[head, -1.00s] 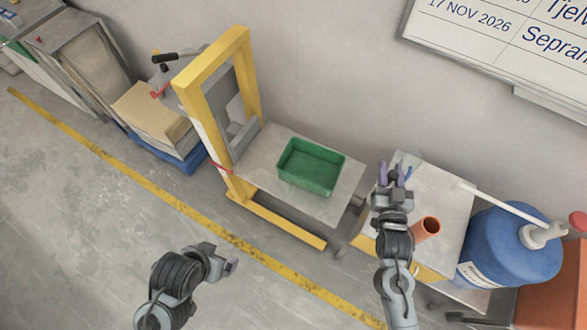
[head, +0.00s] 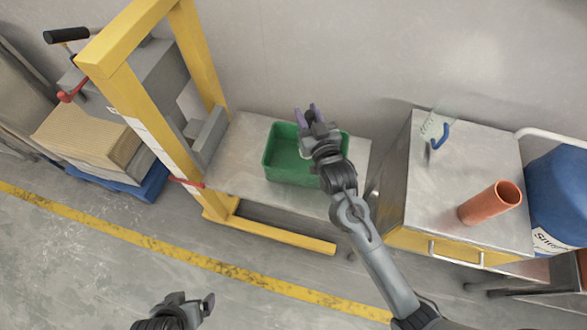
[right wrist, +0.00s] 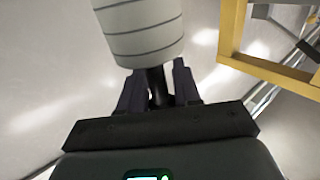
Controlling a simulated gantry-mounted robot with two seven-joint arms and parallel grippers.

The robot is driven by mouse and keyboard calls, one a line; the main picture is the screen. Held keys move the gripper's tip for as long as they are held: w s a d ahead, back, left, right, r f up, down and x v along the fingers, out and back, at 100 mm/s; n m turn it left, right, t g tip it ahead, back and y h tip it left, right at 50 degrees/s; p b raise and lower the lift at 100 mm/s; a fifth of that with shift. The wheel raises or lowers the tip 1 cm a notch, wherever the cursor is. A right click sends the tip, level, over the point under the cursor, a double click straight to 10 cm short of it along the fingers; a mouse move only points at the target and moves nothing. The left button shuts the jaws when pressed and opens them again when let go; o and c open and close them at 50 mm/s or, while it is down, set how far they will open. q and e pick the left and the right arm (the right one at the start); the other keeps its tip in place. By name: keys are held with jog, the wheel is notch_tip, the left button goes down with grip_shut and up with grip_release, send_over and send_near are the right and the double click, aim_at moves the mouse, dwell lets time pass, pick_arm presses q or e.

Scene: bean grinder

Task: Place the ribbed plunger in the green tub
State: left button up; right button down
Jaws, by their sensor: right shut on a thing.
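The green tub (head: 288,175) stands on the grey shelf of the yellow-framed stand in the head view. My right gripper (head: 311,113) is over the far right part of the tub, and its wrist and arm cover part of the tub. In the right wrist view, my right gripper (right wrist: 158,92) is shut on the dark stem of the ribbed plunger (right wrist: 140,30). The plunger has a pale cylinder with dark rings, beyond the fingertips. It cannot be made out in the head view. My left gripper (head: 203,304) is low at the left, and its jaw state is unclear.
The yellow frame (head: 140,90) rises left of the tub. To the right, a metal cabinet (head: 425,190) bears an orange cup (head: 490,204) and a clear vessel with a blue handle (head: 437,130). A blue drum (head: 560,195) stands farther right. The shelf (head: 235,160) left of the tub is bare.

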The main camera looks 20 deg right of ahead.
jog(key=f+b, duration=0.2)
jog(key=b, duration=0.1)
jog(key=f+b, duration=0.1)
jog(key=f, duration=0.1)
jog(key=shift+w+b, duration=0.35)
jog(key=shift+w+f, duration=0.1)
jog(key=shift+f, duration=0.25)
notch_tip(320, 180, down, 4)
jog(key=shift+f+b, duration=0.2)
jog(key=shift+b, duration=1)
notch_tip(320, 180, down, 4)
jog(key=shift+f+b, duration=0.1)
jog(key=shift+b, duration=0.95)
jog(key=shift+f, duration=0.3)
pick_arm(q)
notch_tip(320, 180, down, 11)
jog(key=shift+s, duration=0.2)
pick_arm(e)
jog(key=shift+r, duration=0.1)
